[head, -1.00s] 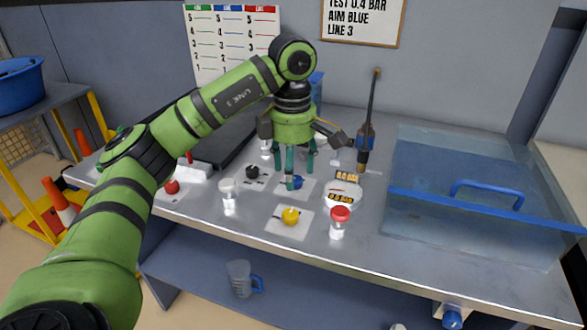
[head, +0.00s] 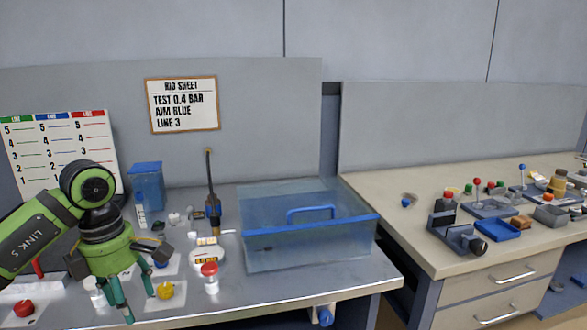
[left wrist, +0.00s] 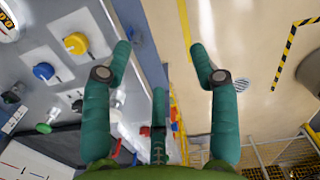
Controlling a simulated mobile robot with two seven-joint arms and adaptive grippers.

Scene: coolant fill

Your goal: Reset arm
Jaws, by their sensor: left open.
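My left arm comes in from the left in the head view, green with black joints. Its gripper (head: 122,305) points down near the front left of the steel bench (head: 285,290), open with nothing between its teal fingers. In the left wrist view the open gripper (left wrist: 160,62) has floor between and beyond its fingertips, with the bench at left. The yellow knob (head: 165,290) on its white plate is just right of the fingers. The blue knob (head: 160,263) is behind it, partly hidden. Both knobs show in the left wrist view, yellow (left wrist: 76,43) and blue (left wrist: 43,71). My right gripper is not visible.
A red knob (head: 23,308) lies left of the gripper. A clear blue-rimmed bin (head: 345,250) takes the bench's right side. A second, cluttered bench (head: 400,185) stands further right.

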